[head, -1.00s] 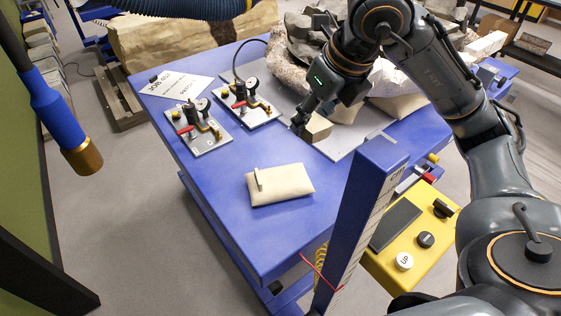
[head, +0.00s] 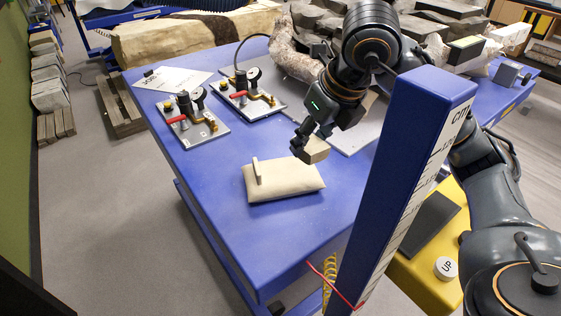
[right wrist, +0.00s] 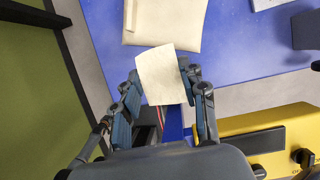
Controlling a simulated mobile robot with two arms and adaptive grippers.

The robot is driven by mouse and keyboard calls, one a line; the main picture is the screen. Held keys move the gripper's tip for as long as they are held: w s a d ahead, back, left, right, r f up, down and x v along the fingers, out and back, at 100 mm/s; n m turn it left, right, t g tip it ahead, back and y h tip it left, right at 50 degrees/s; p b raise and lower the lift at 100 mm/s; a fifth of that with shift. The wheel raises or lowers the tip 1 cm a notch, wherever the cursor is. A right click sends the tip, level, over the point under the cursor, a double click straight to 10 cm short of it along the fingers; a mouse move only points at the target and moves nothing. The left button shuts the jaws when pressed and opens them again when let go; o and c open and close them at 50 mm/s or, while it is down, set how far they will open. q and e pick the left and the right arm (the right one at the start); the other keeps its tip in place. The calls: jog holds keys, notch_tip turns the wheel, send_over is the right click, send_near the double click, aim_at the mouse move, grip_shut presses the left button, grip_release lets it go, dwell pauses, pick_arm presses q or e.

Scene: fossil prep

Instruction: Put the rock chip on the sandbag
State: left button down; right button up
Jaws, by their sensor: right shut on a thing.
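The rock chip (head: 316,150) is a small tan block. My right gripper (head: 303,150) is shut on it and holds it above the blue table, just behind and right of the sandbag. In the right wrist view the rock chip (right wrist: 162,75) sits between the two fingers of the gripper (right wrist: 160,90). The sandbag (head: 290,184) is a flat cream cushion on the table with a small upright tan piece at its left part. My left gripper is out of view.
A tall blue post with a cm scale (head: 420,150) stands in front of the table, near my right arm. Two plates with gauges and red-handled valves (head: 195,128) lie at the back left. Rocks (head: 290,55) fill the back. The blue table (head: 235,215) is clear around the sandbag.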

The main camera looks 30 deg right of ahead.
jog(key=w+f, duration=0.2)
jog(key=w, duration=0.1)
jog(key=w+f+p, duration=0.1)
jog(key=w+f, duration=0.2)
jog(key=w, duration=0.1)
jog(key=w+f, duration=0.2)
jog(key=w, duration=0.2)
jog(key=shift+w+a+f+p, duration=0.1)
jog(key=shift+a+f+p, duration=0.05)
jog(key=shift+f+p, duration=0.2)
jog(key=shift+w+f, duration=0.15)
jog(key=shift+f, duration=0.1)
jog(key=x, duration=0.3)
jog(key=shift+f+p, duration=0.4)
jog(key=shift+f, duration=0.2)
jog(key=shift+f, duration=0.1)
jog(key=o, duration=1)
jog(key=shift+s, duration=0.25)
